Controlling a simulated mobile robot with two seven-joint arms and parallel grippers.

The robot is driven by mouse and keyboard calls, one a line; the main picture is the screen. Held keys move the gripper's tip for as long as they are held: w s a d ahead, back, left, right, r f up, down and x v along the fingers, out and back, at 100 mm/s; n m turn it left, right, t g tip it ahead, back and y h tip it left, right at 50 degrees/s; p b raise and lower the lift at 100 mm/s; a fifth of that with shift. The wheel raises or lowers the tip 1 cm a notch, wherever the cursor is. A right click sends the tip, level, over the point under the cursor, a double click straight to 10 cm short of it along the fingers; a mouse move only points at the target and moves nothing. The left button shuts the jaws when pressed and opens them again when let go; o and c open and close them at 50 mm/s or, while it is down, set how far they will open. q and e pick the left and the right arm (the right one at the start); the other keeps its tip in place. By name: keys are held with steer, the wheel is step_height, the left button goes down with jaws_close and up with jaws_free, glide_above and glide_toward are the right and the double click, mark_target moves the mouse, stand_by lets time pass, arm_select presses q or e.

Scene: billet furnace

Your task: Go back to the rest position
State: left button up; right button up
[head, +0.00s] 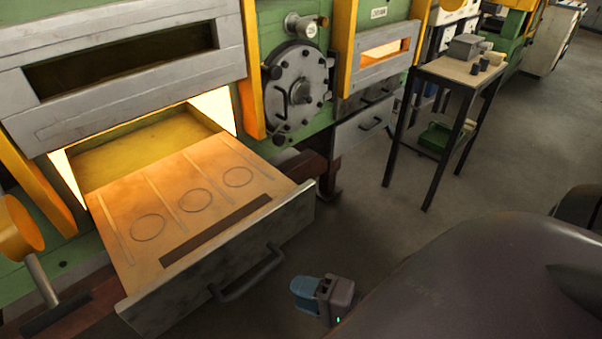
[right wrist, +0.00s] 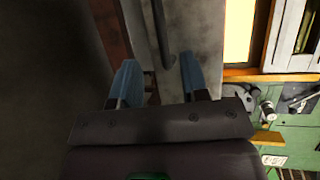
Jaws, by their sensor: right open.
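My right gripper (head: 308,290) is near the bottom middle of the head view, below and right of the drawer handle (head: 250,276). In the right wrist view its two blue fingers (right wrist: 158,75) are spread apart with nothing held. The handle, a dark bar (right wrist: 161,35), shows beyond the fingertips in that view, and the fingers look clear of it. My left gripper is not in view.
The furnace drawer (head: 215,258) is pulled out, its glowing tray (head: 150,190) marked with three empty rings. Beside it is a round dark hatch (head: 297,88). A small table (head: 450,72) with blocks stands at the right. Open grey floor (head: 370,220) lies between.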

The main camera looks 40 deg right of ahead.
stand_by(0.3)
steer(key=d+f+n+g+h, duration=0.1)
steer(key=d+f+n+h, duration=0.1)
steer(key=f+n, duration=0.4)
steer(key=d+f+n+g+h, duration=0.2)
steer(key=f+n, duration=0.4)
steer(key=n, duration=0.3)
steer(key=d+h, duration=0.1)
steer(key=h, duration=0.1)
steer(key=shift+s+f+h, duration=0.25)
steer(key=shift+s+h, duration=0.15)
